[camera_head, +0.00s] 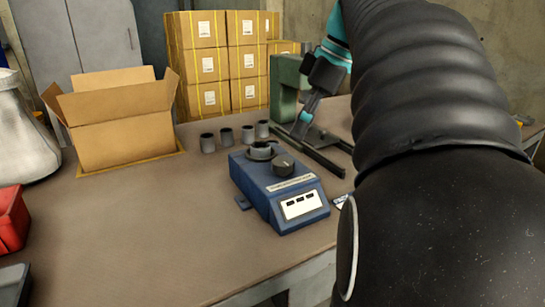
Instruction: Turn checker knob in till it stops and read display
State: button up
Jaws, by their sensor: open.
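The blue checker (262,199) sits on the workbench near the middle of the view. A dark round knob (283,166) stands on its top, and a grey ring-shaped socket (260,151) is beside the knob, to its left. The white display panel (300,204) on its sloped front has several small dark windows; any reading is too small to make out. My gripper (303,124) is behind and above the checker, apart from the knob. It is open and I see nothing held in it. My black arm hides the bench to the right.
Several small grey cups (226,137) stand in a row behind the checker. An open cardboard box (122,128) is at the back left. A green machine (285,86) and dark rails (308,151) are behind. A red bin (12,219) is at left. The front-left bench (145,240) is clear.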

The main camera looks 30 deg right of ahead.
aim_at(283, 161)
jog(key=b+x, duration=0.1)
jog(key=x, duration=0.7)
jog(key=shift+a+f, duration=0.1)
jog(key=shift+f, duration=0.3)
jog(key=c, duration=1.1)
